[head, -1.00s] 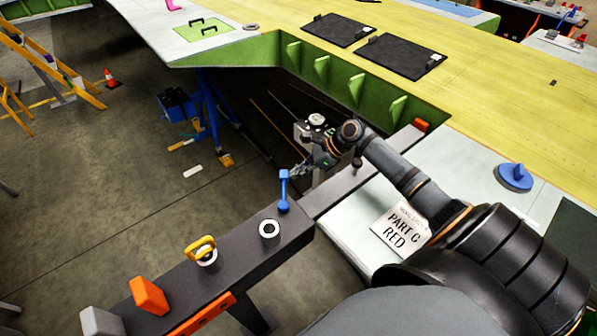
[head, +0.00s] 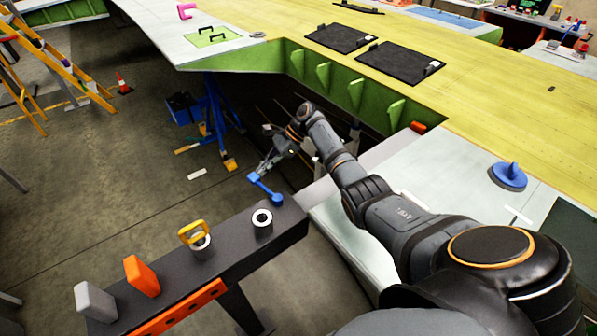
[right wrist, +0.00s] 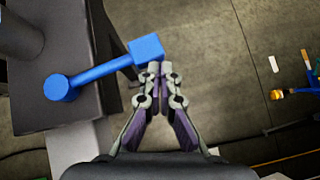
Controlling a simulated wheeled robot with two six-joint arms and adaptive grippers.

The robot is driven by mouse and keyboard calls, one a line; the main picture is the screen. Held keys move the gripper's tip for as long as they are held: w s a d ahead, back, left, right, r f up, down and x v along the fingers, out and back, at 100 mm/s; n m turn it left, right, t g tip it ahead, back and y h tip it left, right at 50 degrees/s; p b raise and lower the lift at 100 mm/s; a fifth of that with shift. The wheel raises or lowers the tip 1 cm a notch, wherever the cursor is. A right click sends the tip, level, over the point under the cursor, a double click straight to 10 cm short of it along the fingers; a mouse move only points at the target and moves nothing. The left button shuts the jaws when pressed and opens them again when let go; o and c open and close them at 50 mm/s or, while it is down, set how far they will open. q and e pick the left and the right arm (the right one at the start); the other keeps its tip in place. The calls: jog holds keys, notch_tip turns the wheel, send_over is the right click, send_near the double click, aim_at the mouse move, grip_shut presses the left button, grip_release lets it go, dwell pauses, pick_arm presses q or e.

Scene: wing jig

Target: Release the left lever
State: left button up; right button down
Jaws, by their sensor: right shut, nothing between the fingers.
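The blue lever (head: 265,188) is at the far right end of the dark jig beam (head: 240,243). It leans over to the left, away from its round base, and its end block points out past the beam's edge. In the right wrist view the lever (right wrist: 105,69) lies slantwise, with its square end block close to my fingertips. My right gripper (head: 259,172) is shut and empty beside that block; it also shows in the right wrist view (right wrist: 160,70). I cannot tell whether they touch. My left gripper is not in view.
The beam also carries a white-rimmed socket (head: 262,221), a yellow ring handle (head: 193,231), an orange block (head: 141,276) and a grey block (head: 95,300). The green-edged wing panel (head: 470,95) stands behind. Blue stand legs (head: 215,118) are on the floor beyond.

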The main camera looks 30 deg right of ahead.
aim_at(249, 176)
jog(key=a, duration=0.1)
jog(key=a+n, duration=0.1)
jog(key=a+g, duration=0.1)
jog(key=shift+w+a+f+n, duration=0.15)
jog(key=shift+w+n, duration=0.15)
jog(key=shift+w, duration=0.05)
jog(key=shift+a+g+p, duration=0.3)
jog(key=shift+s+a+r+n+g, duration=0.3)
jog(key=shift+a+n+g, duration=0.25)
jog(key=shift+n, duration=0.25)
jog(key=shift+a+f+p, duration=0.2)
jog(key=shift+p, duration=0.1)
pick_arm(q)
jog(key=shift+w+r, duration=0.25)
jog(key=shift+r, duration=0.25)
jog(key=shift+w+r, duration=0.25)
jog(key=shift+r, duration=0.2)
pick_arm(e)
jog(key=shift+s+a, duration=0.15)
jog(key=shift+a, duration=0.2)
jog(key=shift+a+f, duration=0.1)
pick_arm(q)
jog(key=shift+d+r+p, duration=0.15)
jog(key=shift+p, duration=0.2)
